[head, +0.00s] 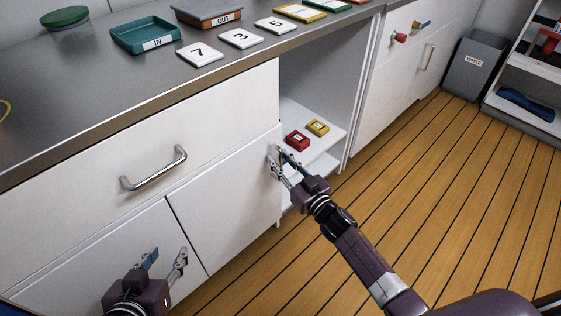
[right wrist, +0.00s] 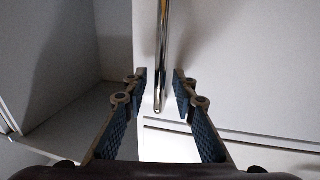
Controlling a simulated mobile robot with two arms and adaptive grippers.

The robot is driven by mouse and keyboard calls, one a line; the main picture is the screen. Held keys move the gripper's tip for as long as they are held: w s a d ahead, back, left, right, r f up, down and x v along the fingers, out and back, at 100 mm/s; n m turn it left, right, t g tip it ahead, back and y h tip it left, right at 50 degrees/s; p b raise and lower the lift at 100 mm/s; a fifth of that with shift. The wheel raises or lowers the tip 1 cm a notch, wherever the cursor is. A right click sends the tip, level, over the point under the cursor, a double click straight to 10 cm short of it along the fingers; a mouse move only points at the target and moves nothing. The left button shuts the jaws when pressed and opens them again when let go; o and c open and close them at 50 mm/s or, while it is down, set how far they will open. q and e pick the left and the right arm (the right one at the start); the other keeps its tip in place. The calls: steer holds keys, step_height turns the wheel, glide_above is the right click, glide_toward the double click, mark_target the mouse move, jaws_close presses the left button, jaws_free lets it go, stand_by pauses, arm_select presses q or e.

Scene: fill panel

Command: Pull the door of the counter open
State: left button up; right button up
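The counter (head: 90,110) has a grey top and white fronts. Its white door (head: 225,190) looks flush with the front, beside an open shelf compartment. My right gripper (head: 279,160) is at the door's right edge. In the right wrist view, a vertical metal bar handle (right wrist: 162,60) stands between the fingers of my right gripper (right wrist: 160,85), with gaps on both sides. In the head view the fingers largely hide this handle. My left gripper (head: 165,260) is open and empty, low in front of the counter's left door.
A drawer handle (head: 153,169) sticks out above the doors. A red block (head: 297,140) and a yellow block (head: 318,127) lie on the open shelf. Trays and number tiles stand on the countertop. A grey waste bin (head: 474,63) is far right. The wooden floor (head: 430,165) is clear.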

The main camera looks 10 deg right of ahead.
steer(key=shift+w, duration=0.1)
steer(key=shift+c, duration=0.2)
jaws_close()
